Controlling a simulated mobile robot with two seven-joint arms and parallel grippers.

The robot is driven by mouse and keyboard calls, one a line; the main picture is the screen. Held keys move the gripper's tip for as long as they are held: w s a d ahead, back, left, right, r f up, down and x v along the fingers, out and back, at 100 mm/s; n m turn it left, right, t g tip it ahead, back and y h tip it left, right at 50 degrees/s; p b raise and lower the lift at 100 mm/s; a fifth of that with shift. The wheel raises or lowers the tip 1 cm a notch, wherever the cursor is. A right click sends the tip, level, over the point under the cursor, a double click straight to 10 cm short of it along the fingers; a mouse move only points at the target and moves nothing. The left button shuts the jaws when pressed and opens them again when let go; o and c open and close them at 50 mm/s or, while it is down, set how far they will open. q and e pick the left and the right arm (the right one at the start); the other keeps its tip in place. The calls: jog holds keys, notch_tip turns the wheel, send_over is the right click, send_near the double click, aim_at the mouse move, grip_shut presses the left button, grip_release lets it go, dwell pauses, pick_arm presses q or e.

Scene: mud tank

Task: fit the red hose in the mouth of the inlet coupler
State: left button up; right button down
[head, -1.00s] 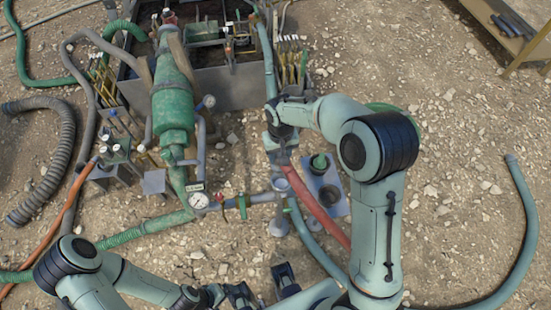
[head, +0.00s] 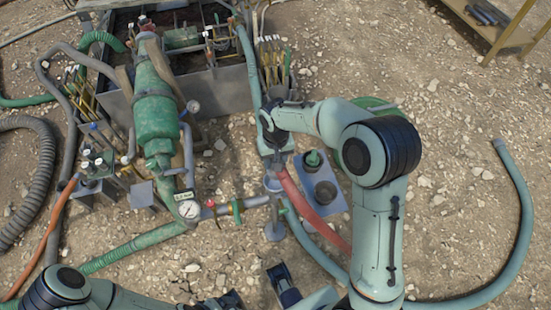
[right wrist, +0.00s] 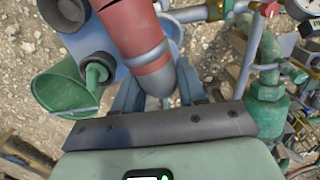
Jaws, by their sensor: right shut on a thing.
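The red hose (head: 315,207) runs down and right from my right gripper (head: 274,160) and passes behind my right arm. In the right wrist view the red hose (right wrist: 128,28) ends in a grey cuff (right wrist: 165,82), between the fingers of my right gripper (right wrist: 160,95), which is shut on it. The inlet coupler appears to be the grey flanged piece (head: 273,185) at the end of the gauge pipe, just below my right gripper. Whether the hose end touches it is hidden.
A pressure gauge (head: 189,209) and a green valve stand left of the coupler. A grey plate (head: 330,193) with round cups lies right of the hose. A teal hose (head: 523,200) curves along the right. A mud tank (head: 222,92) stands behind; gravel at right is open.

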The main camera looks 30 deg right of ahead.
dwell(0.4)
jog(key=shift+f+b, duration=0.9)
jog(key=shift+f, duration=0.6)
jog(key=shift+f, duration=0.4)
jog(key=shift+f+b, duration=0.7)
jog(key=shift+f, duration=0.05)
jog(key=shift+f+b, duration=0.55)
jog(key=shift+f, duration=0.55)
jog(key=c, duration=0.6)
grip_release()
jog(key=shift+o, duration=0.2)
